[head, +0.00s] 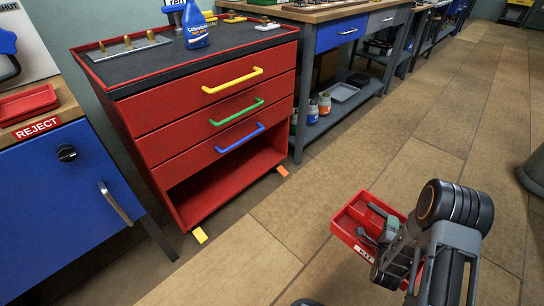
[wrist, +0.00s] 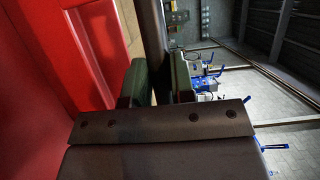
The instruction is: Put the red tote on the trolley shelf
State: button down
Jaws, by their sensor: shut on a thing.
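The red tote (head: 343,232) is in the right lower part of the head view, in the air over the floor, with a white label on its side. Grey-green things show inside it. My gripper (head: 383,238) is at the tote's right side. In the wrist view its two dark green pads (wrist: 158,82) are shut on a dark bar, which looks like the tote's handle; the red tote wall (wrist: 60,75) fills the left. The red trolley (head: 205,115) stands at the centre left, with its open bottom shelf (head: 215,198) empty where I can see in.
A blue cabinet (head: 60,200) with a REJECT sign and a red tray (head: 28,103) stands left of the trolley. A workbench (head: 325,60) stands behind to the right. Yellow (head: 200,235) and orange (head: 282,171) marks lie by the trolley's front corners. The floor between is clear.

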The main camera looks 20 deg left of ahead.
aim_at(209, 182)
jog(key=i, duration=1.2)
jog(key=u, duration=3.25)
